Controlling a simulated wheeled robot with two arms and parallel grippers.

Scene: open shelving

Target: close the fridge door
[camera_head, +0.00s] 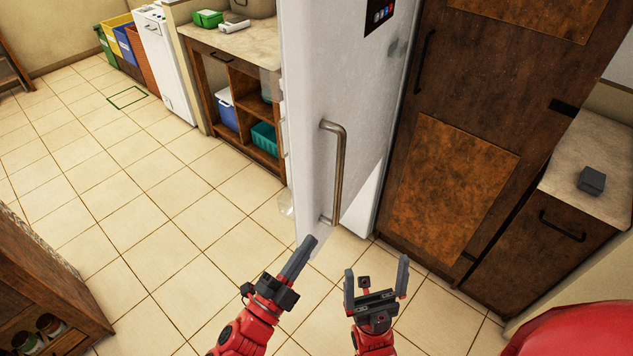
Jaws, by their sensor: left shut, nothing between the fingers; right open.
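The white fridge door (310,100) stands ajar in the head view, its free edge toward me. A bent metal handle (339,170) is on its outer face. My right gripper (376,278) is open and empty, below and to the right of the handle, apart from the door. The fridge's inside is mostly hidden behind the door.
A tall brown cabinet (460,190) stands right of the fridge, with a low counter (594,150) beside it. Open shelving (240,70) is behind the door at left. A wooden shelf unit (40,285) is at lower left. The tiled floor (110,180) at left is clear.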

